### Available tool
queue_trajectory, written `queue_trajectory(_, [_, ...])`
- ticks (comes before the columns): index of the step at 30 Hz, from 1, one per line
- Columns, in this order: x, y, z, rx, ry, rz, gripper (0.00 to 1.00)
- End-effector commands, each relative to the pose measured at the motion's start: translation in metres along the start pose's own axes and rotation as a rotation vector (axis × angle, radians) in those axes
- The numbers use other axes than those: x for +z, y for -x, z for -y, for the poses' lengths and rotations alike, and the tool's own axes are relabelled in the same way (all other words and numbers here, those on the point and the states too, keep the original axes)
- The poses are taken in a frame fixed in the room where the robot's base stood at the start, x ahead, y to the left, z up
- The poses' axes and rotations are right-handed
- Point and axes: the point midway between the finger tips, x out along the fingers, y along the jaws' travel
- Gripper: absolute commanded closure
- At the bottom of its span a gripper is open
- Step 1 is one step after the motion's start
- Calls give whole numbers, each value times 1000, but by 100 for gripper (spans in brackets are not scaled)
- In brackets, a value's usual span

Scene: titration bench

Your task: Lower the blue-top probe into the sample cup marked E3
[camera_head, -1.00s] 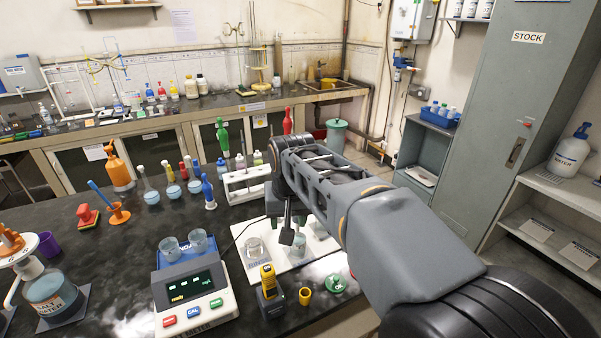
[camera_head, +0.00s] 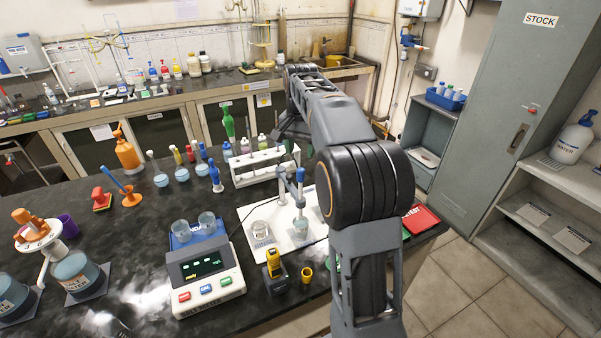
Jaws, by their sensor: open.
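A slim probe with a blue top (camera_head: 300,175) stands upright on a small stand over the white mat. Its lower end is at a glass cup (camera_head: 300,226); I cannot tell whether the tip is inside it. A second glass cup (camera_head: 260,229) sits to the left on the same mat (camera_head: 282,242), with small print in front of it. No E3 mark is readable on either cup. My gripper (camera_head: 290,152) is small and dark, above and behind the probe, apart from it and open. My forearm and wrist partly hide it.
A meter (camera_head: 203,265) with two cups behind its display stands left of the mat. A white rack (camera_head: 262,166) stands behind. My elbow covers the bench to the right.

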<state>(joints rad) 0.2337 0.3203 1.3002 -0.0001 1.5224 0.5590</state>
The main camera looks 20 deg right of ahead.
Motion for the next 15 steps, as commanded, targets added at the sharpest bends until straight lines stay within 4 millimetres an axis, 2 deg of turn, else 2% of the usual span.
queue_trajectory(6, [0,-41,0,1,1,2,48])
queue_trajectory(15, [0,-75,0,0,2,0,48])
